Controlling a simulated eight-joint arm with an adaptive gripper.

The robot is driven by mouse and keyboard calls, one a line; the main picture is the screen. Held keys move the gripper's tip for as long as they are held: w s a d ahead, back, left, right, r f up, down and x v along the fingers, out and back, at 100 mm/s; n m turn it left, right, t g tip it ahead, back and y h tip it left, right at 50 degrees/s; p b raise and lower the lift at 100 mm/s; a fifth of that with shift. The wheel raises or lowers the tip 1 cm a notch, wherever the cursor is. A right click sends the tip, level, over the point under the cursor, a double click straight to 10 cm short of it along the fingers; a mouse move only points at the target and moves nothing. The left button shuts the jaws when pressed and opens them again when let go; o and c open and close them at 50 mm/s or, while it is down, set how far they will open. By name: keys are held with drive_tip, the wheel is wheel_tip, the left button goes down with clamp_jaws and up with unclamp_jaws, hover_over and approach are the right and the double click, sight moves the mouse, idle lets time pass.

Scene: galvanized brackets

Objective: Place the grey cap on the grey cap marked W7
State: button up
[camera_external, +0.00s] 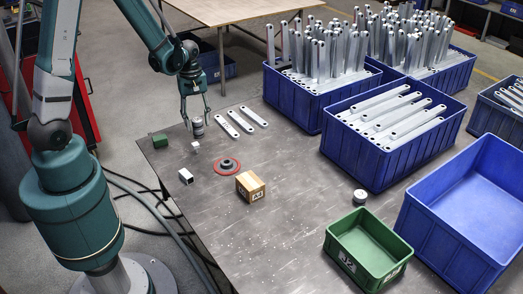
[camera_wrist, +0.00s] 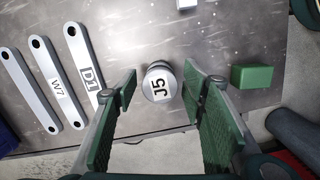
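In the wrist view a grey round cap (camera_wrist: 157,82) with a label reading J5 stands upright. It also shows in the external view (camera_external: 197,127) near the table's far left edge. My gripper (camera_wrist: 160,78) is open, its two green fingers on either side of the cap with gaps; in the external view my gripper (camera_external: 196,114) points down just above it. W7 is written on a flat grey bar (camera_wrist: 58,84), the middle of three bars, not on a cap. A second grey cap (camera_external: 360,196) stands by the green crate, its marking unreadable.
The D1 bar (camera_wrist: 82,62) lies left of the J5 cap in the wrist view. A green block (camera_wrist: 252,76) is to the right.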

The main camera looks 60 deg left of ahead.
drive_tip(key=shift+r, duration=0.1)
idle(0.3)
wheel_tip(320, 180, up, 12)
drive_tip(key=a+p, duration=0.1)
drive_tip(key=p, duration=0.2)
drive_tip(key=shift+w+a, duration=0.15)
drive_tip(key=shift+a, duration=0.05)
idle(0.3)
drive_tip(key=shift+r, duration=0.1)
idle(0.6)
wheel_tip(320, 180, up, 12)
drive_tip(key=m+t+y, duration=0.1)
drive_tip(key=m+t, duration=0.2)
drive_tip(key=m, duration=0.4)
hover_over(196, 118)
drive_tip(key=s+d, duration=0.5)
drive_tip(key=d, duration=0.2)
drive_tip(key=s+d+r+m+t, duration=0.4)
drive_tip(key=s+d+r+m, duration=0.2)
drive_tip(key=s+r+m, duration=0.2)
drive_tip(key=shift+s+t, duration=0.3)
drive_tip(key=shift+s, duration=0.15)
